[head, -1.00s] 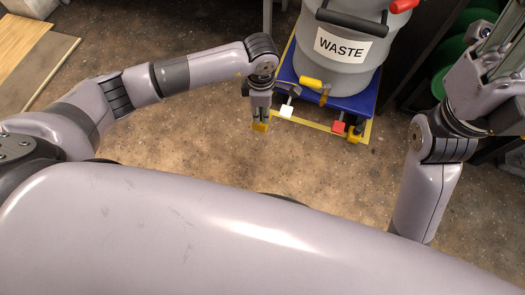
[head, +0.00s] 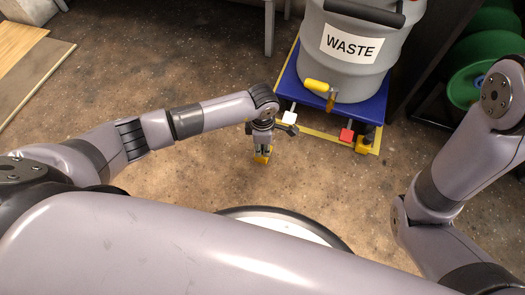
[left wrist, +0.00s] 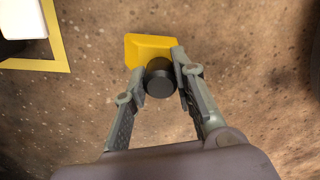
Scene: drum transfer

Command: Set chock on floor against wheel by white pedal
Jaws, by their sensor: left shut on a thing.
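My left gripper (head: 261,148) is shut on a yellow chock (head: 262,157). In the left wrist view the fingers (left wrist: 159,68) grip the chock's dark round knob, with its yellow body (left wrist: 150,47) beyond the tips. The chock is low over the floor, in front of the white pedal (head: 289,117) and apart from it. I cannot tell whether it touches the floor. The white pedal is on the front left of the blue dolly (head: 345,112); the wheel beside it is mostly hidden. A red pedal (head: 346,135) is at the front right. My right gripper is out of view.
A grey waste drum (head: 350,72) with a yellow-handled tap (head: 318,85) stands on the dolly. Another yellow block (head: 362,145) is by the red pedal. Yellow floor tape (head: 318,133) borders the dolly. Dark shelving with green discs is at right.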

